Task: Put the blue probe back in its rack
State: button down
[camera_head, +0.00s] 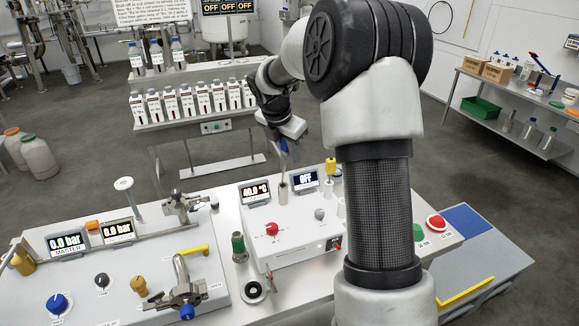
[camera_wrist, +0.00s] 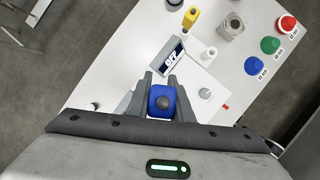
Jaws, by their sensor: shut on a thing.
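My gripper (camera_head: 286,138) is shut on the blue probe (camera_head: 284,147), above the white instrument box (camera_head: 300,232). I cannot make out for certain which holder is the rack.
A white post (camera_wrist: 208,53) and a metal cylinder (camera_wrist: 234,25) stand near the yellow probe. Red (camera_wrist: 287,24), green (camera_wrist: 270,45) and blue (camera_wrist: 255,66) labelled caps lie further right. A bottle shelf (camera_head: 195,118) stands behind. Valves (camera_head: 182,290) crowd the left panel.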

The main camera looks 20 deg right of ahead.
notch_tip(320, 180, up, 2)
jog(key=shift+r, duration=0.15)
notch_tip(320, 180, up, 2)
jog(key=shift+r+p, duration=0.15)
jog(key=shift+p, duration=1.1)
jog(key=shift+r, duration=2.25)
